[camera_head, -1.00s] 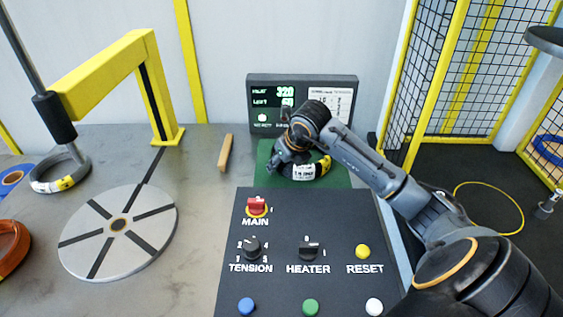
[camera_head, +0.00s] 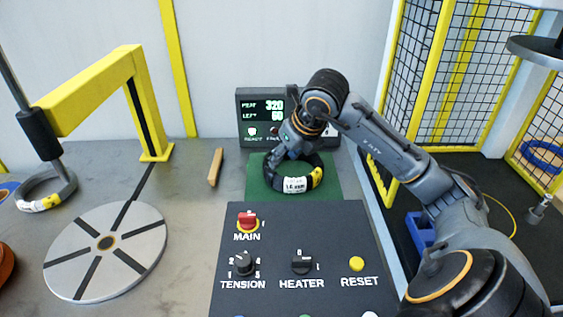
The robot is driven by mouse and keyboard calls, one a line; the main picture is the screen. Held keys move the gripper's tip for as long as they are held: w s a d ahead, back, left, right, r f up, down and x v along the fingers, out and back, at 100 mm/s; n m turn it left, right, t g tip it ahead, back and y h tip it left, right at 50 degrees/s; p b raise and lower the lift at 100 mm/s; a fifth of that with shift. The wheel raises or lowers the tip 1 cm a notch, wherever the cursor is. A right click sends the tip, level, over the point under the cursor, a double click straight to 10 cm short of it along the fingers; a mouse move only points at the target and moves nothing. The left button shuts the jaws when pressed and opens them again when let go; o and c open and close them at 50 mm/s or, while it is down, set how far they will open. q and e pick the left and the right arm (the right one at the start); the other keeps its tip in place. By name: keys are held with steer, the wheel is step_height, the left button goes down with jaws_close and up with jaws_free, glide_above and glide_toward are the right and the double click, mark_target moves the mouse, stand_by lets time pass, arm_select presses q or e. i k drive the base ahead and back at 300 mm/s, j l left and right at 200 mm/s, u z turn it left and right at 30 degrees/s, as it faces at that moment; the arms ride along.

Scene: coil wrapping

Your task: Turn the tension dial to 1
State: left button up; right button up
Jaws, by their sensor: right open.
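The black tension dial (camera_head: 243,262) is on the dark control panel (camera_head: 345,222), at its left, above the TENSION label, with small numbers around it. My right arm reaches in from the right. My right gripper (camera_head: 287,150) is open, beyond the panel, above or beside a black coil (camera_head: 312,181) with a white and yellow label on the green mat (camera_head: 258,188). It is well apart from the dial. The exact contact between fingers and coil is hidden. My left gripper is not in view.
The panel also carries the red MAIN switch (camera_head: 247,220), the HEATER knob (camera_head: 302,261) and the yellow RESET button (camera_head: 356,264). A display (camera_head: 255,104) stands behind the mat. A slotted turntable (camera_head: 70,262), yellow arm (camera_head: 95,85) and wooden stick (camera_head: 215,167) are left.

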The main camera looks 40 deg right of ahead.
mark_target(244, 266)
steer(key=k+j, duration=0.1)
steer(key=k, duration=0.55)
steer(key=k+j, duration=0.1)
steer(key=k, duration=0.55)
steer(key=k+j, duration=0.15)
steer(key=k, duration=0.55)
